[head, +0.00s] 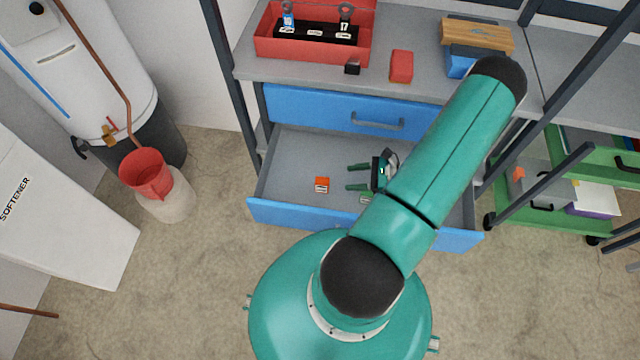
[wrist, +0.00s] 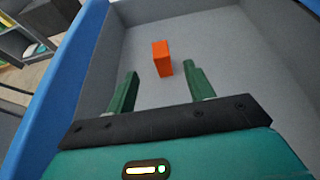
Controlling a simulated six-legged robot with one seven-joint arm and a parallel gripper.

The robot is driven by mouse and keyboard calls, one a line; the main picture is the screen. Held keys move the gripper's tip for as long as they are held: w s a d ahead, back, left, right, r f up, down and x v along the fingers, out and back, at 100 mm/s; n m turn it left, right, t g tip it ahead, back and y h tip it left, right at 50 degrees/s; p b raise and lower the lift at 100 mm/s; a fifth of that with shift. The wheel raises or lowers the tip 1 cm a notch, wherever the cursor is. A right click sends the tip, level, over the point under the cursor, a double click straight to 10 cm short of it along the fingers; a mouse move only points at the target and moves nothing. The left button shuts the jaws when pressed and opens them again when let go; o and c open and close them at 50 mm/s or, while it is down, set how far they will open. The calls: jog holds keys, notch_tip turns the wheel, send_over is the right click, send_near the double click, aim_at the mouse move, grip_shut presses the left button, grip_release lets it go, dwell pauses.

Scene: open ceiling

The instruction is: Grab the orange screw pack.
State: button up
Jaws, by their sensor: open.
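The orange screw pack (head: 322,184) is a small orange box with a pale label, standing in the open drawer (head: 290,160). In the wrist view the orange screw pack (wrist: 162,57) stands on the grey drawer floor, ahead of and between my fingers. My gripper (head: 350,178) is open and empty, with its green fingers pointing left toward the pack. In the wrist view my gripper (wrist: 158,80) shows both fingertips apart, and the pack lies beyond them with a gap. My arm hides the right part of the drawer.
The drawer's blue front (wrist: 62,85) rises as a wall at the left of the wrist view. A small pale object (head: 365,198) lies in the drawer below my gripper. A red toolbox (head: 270,47), a red box (head: 401,66) and a blue box (head: 460,62) stand on the workbench above.

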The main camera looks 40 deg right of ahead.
aim_at(322, 180)
jog(key=x, duration=0.8)
jog(key=shift+w+a+f, duration=0.2)
jog(key=shift+w+f, duration=0.05)
jog(key=c, duration=1.1)
